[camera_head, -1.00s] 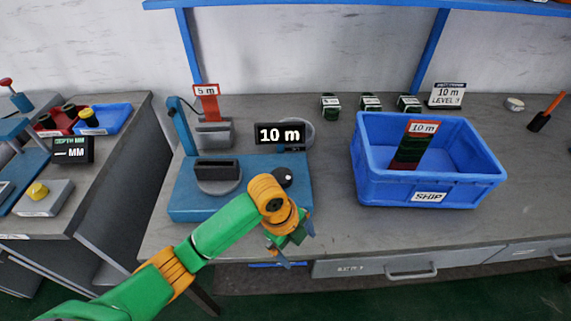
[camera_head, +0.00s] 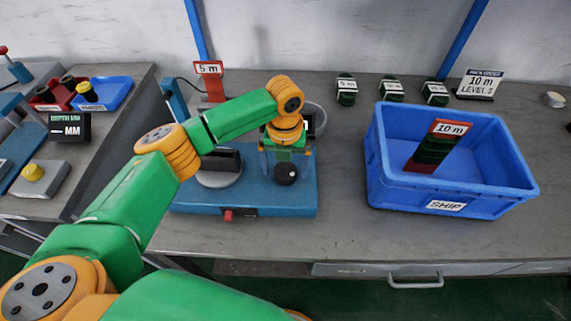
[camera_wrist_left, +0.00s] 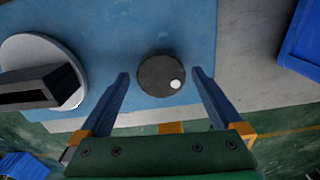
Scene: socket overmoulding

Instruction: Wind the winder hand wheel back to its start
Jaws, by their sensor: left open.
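The winder's hand wheel (camera_head: 286,175) is a dark round knob with a white dot, on the right part of the blue winder base (camera_head: 250,205). In the left wrist view the hand wheel (camera_wrist_left: 155,73) lies between my two fingers, with its white dot toward the lower right. My left gripper (camera_head: 285,160) points down over the wheel and is open. In the wrist view my left gripper (camera_wrist_left: 160,76) shows a gap on each side of the wheel. A grey disc with a dark block (camera_wrist_left: 40,88) sits left of the wheel. The winder's display is hidden behind my arm. My right gripper is out of view.
A blue SHIP crate (camera_head: 450,190) holding a dark green coil with a 10 m label stands to the right. A red 5 m sign (camera_head: 209,68) stands behind the winder. Several small green coils (camera_head: 391,90) line the back. The bench front is clear.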

